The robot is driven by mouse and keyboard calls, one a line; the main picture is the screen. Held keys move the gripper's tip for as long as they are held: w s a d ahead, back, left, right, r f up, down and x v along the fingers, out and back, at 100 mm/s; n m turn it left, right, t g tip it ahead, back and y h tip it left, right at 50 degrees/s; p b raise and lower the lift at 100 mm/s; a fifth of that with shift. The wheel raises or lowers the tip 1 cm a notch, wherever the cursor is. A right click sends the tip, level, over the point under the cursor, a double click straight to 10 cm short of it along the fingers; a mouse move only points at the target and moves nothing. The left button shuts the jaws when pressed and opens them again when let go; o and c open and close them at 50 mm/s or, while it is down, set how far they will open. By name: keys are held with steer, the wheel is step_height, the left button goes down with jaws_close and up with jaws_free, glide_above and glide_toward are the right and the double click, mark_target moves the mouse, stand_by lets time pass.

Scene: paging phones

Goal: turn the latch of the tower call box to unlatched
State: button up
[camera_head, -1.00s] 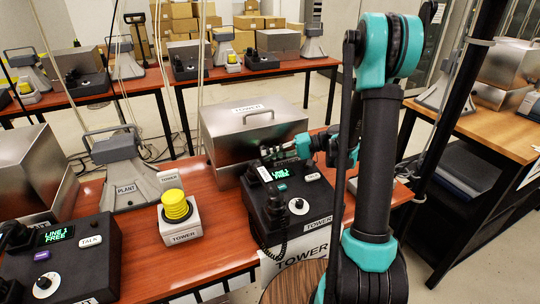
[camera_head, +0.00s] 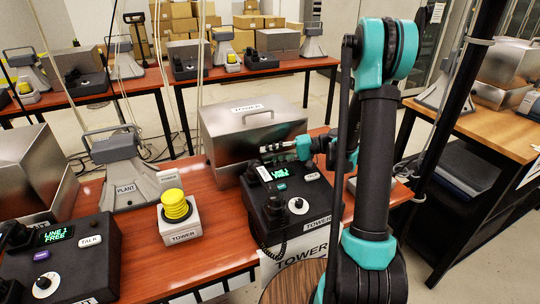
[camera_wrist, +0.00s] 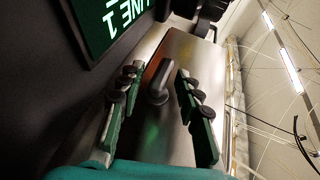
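The tower call box is a silver metal box (camera_head: 228,148) labelled TOWER, with a handle on its sloped lid, standing on the red-brown table. In the wrist view, its metal face (camera_wrist: 182,50) carries a short rounded grey latch (camera_wrist: 158,82). My gripper (camera_head: 268,152) is in front of the box, above the back of the black TOWER phone (camera_head: 262,215). In the wrist view, my gripper (camera_wrist: 158,80) is open, with one finger on each side of the latch. I cannot tell whether the fingers touch it. The latch is not clear in the head view.
The phone's lit screen (camera_wrist: 112,18) is close by at the upper left of the wrist view. A yellow button on a white TOWER base (camera_head: 178,212) stands left of the phone. The PLANT horn (camera_head: 125,175) and another phone (camera_head: 70,250) are farther left.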

steer(key=v, duration=1.2)
steer(key=shift+d, duration=0.1)
